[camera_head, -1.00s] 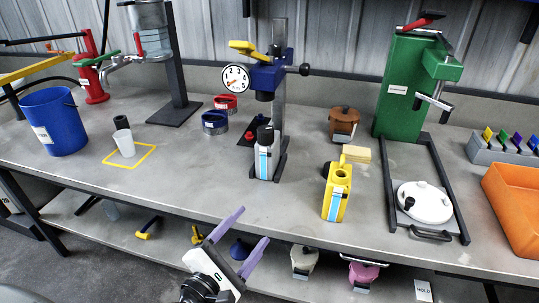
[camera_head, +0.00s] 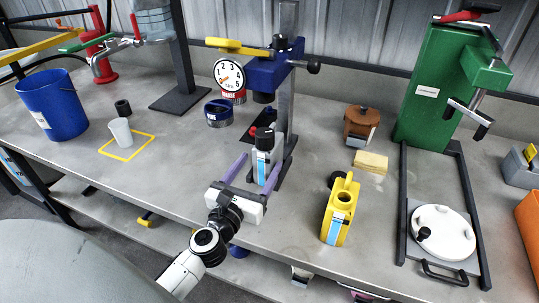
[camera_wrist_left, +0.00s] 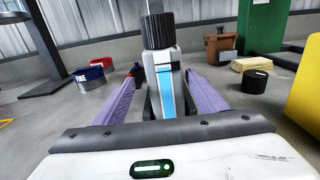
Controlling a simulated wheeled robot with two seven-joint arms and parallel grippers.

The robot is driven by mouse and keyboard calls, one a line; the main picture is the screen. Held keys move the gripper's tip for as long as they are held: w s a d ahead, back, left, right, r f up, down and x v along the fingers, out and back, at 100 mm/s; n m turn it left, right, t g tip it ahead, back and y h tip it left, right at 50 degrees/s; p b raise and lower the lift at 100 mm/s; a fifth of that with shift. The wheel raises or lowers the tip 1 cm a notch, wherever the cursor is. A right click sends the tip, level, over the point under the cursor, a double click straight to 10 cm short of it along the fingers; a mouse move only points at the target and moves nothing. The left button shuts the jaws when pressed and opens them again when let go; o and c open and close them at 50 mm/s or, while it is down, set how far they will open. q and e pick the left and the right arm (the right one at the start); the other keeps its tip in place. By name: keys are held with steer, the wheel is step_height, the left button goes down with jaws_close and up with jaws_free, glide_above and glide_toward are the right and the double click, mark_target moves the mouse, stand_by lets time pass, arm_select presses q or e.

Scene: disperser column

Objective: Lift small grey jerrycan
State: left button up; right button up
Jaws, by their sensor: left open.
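The small grey jerrycan (camera_head: 262,168) stands upright on the bench, with a black cap and a blue-and-white label. It also shows in the left wrist view (camera_wrist_left: 165,85), centred beyond the palm. My left gripper (camera_head: 251,166) is open, its two purple fingers reaching toward the jerrycan from the front. In the left wrist view the fingers lie to the left and right of the jerrycan's lower body, with no clear contact. My right gripper is in neither view.
A blue press (camera_head: 265,76) with a gauge stands right behind the jerrycan. A yellow jerrycan (camera_head: 338,212) stands to the right, its black cap (camera_head: 337,179) beside it. A blue bucket (camera_head: 53,105) and a white cup (camera_head: 121,132) are at left. Bench space between cup and jerrycan is clear.

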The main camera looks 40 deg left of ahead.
arm_select(q)
steer(key=x, duration=0.5)
steer(key=shift+w+d, duration=0.25)
steer(key=shift+d, duration=0.05)
jaws_close()
steer(key=shift+r, duration=0.15)
